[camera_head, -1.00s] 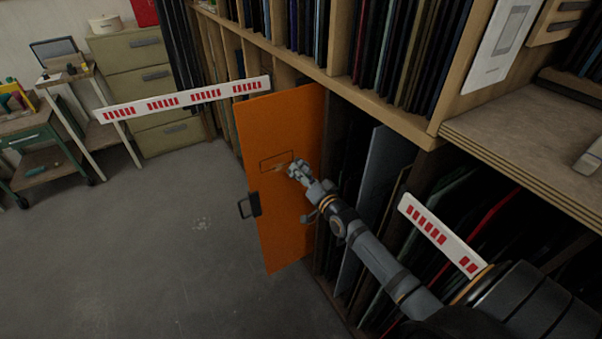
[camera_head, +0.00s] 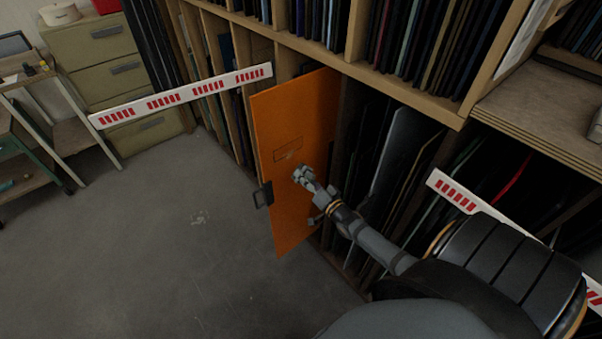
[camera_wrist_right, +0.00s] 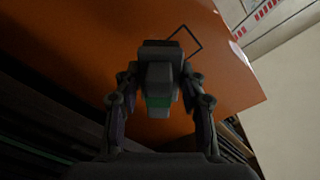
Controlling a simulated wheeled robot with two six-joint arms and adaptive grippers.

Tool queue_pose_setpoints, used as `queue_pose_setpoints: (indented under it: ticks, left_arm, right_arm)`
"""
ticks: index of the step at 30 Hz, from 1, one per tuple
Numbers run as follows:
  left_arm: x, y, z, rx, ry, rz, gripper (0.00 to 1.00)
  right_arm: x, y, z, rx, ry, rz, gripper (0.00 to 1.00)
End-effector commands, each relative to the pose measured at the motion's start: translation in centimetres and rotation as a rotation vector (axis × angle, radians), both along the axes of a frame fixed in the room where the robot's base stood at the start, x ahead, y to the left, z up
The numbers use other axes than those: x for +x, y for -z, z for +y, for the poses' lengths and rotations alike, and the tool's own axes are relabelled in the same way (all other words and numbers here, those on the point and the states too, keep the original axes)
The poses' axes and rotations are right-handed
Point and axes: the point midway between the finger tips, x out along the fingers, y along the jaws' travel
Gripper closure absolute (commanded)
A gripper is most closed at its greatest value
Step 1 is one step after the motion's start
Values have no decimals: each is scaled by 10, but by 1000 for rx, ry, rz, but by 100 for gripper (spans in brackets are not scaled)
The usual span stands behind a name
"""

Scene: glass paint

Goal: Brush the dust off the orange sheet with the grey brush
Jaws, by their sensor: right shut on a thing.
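The orange sheet (camera_head: 280,113) stands upright, sticking out of the lower rack. A dark outlined rectangle (camera_head: 288,149) is on its face, with a faint pale-brown smear inside its lower part. My right gripper (camera_head: 304,176) is just below and right of the rectangle, in front of the sheet. In the right wrist view the gripper is shut on the grey brush (camera_wrist_right: 158,58), which has a green patch. The brush is in front of the orange face (camera_wrist_right: 80,40), with the rectangle's outline partly behind it. I cannot tell whether it touches the sheet. My left gripper is out of view.
A black handle (camera_head: 263,195) is on the sheet's left edge. Dark sheets (camera_head: 400,150) fill the rack right of it, near my right arm. A red-and-white striped bar (camera_head: 180,96) crosses at left, another (camera_head: 452,191) at right. The grey floor (camera_head: 150,240) is clear at left.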

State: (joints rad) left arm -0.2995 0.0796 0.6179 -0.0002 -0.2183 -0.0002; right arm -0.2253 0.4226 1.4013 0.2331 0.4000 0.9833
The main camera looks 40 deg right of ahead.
Motion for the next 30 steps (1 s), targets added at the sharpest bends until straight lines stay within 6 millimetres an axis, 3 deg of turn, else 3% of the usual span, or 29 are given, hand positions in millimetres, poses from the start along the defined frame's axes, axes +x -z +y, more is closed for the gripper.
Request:
queue_pose_setpoints:
  ticks: [15,30]
  left_arm:
    - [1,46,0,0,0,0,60]
    - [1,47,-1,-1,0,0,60]
  right_arm:
    - [53,3,5,-1,-1,-4,94]
    - [59,-1,5,-1,0,-1,94]
